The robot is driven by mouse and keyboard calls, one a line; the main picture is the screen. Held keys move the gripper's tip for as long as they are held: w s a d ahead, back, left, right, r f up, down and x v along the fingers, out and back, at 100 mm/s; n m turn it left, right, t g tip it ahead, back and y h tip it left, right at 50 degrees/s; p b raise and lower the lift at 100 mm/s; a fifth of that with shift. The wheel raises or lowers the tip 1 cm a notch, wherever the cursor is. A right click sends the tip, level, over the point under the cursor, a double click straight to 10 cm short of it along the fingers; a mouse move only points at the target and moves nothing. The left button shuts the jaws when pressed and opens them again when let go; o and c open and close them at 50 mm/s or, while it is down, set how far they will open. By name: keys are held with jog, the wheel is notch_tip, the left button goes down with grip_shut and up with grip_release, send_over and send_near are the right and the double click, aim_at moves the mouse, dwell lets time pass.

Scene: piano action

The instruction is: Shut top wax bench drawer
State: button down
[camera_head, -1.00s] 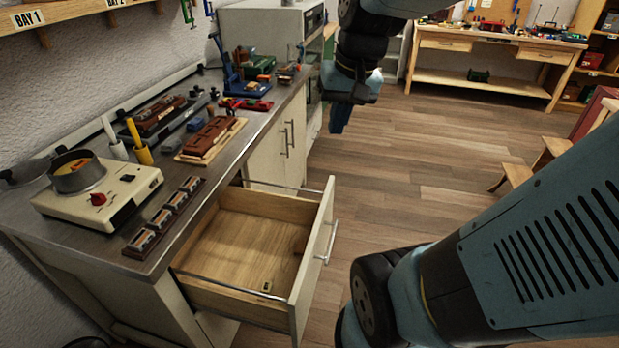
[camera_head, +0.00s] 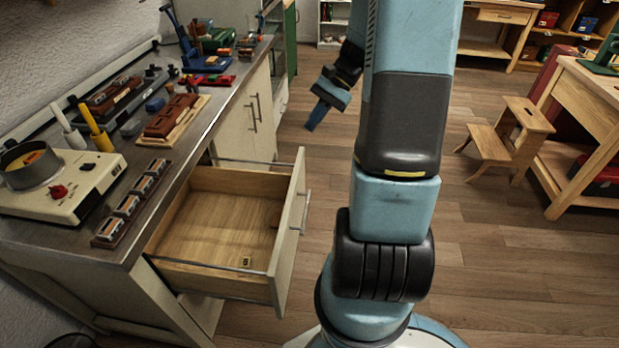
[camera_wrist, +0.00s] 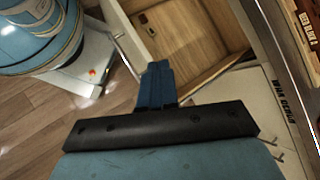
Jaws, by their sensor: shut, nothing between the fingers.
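The top drawer (camera_head: 225,222) of the wax bench is pulled well out, its wooden inside open to view. Its pale front panel (camera_head: 287,240) with a bar handle (camera_head: 305,212) faces right over the floor. A small object (camera_head: 246,261) lies in it near the front. My gripper (camera_head: 315,118) is shut and empty, beyond the drawer and to its right, apart from the front panel. In the wrist view my shut fingers (camera_wrist: 158,75) show before the open drawer (camera_wrist: 190,35); no clear contact shows.
The bench top (camera_head: 185,150) carries a hot plate with a pot (camera_head: 65,185), a tray of small blocks (camera_head: 130,205) and tools. Cupboard doors (camera_head: 250,115) beyond the drawer are closed. A step stool (camera_head: 508,138) and a wooden table (camera_head: 590,100) stand right.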

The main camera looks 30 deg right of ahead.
jog(key=w+d+f+m+t+y, duration=0.2)
jog(key=d+f+m+t+y, duration=0.45)
jog(key=f, duration=0.75)
jog(key=m+t, duration=0.5)
jog(key=m, duration=0.3)
send_near(302, 176)
jog(key=shift+h, duration=0.25)
jog(key=x, duration=0.7)
jog(key=shift+w+d+f, duration=0.2)
jog(key=shift+f, duration=0.05)
